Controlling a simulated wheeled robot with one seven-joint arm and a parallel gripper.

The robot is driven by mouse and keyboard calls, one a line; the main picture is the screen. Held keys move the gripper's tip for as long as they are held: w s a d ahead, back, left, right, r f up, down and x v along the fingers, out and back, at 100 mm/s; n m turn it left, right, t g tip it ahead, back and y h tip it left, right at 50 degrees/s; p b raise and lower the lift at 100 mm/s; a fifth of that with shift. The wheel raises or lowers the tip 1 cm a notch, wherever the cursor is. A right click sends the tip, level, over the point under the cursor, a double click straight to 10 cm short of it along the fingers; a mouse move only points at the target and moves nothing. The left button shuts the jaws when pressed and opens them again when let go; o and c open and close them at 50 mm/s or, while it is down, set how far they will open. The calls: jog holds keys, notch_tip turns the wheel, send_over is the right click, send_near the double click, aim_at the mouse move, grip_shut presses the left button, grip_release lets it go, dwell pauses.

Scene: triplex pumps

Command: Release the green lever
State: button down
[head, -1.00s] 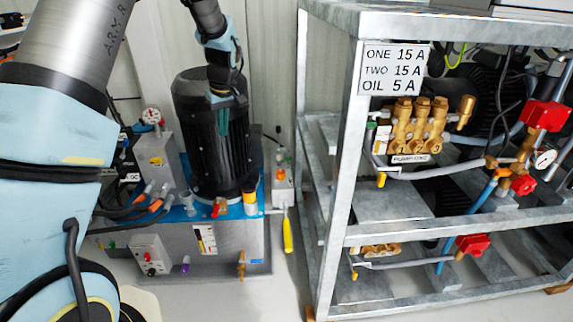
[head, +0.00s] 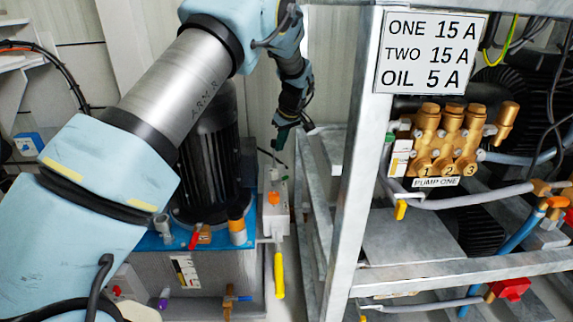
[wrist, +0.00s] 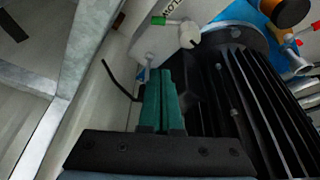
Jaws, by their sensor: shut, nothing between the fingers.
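A small green piece (head: 391,137), which looks like the green lever, sits at the upper left of the brass pump labelled PUMP ONE (head: 440,145), inside the metal frame. My gripper (head: 284,138) is shut and empty, with its dark green fingers pointing down. It is left of the frame's front post, above the white box beside the black motor, well apart from the green piece. In the wrist view the closed fingers (wrist: 165,98) show against the motor. Another small green part (wrist: 158,20) shows there on the white box; I cannot tell what it is.
The frame's post (head: 352,190) stands between my gripper and the pump. The black motor (head: 205,150) is left of my gripper. The white box (head: 273,205) with an orange knob and a yellow handle (head: 279,272) is below it. A yellow lever (head: 400,210) hangs below the pump.

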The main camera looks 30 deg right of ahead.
aim_at(281, 180)
jog(key=shift+w+d, duration=0.35)
jog(key=b+x, duration=0.1)
jog(key=x, duration=0.9)
jog(key=shift+a+f, duration=0.1)
jog(key=shift+f, duration=0.2)
jog(key=s, duration=0.2)
jog(key=shift+s+d, duration=0.3)
jog(key=shift+s, duration=0.05)
jog(key=shift+s+d+f, duration=0.1)
jog(key=shift+s, duration=0.45)
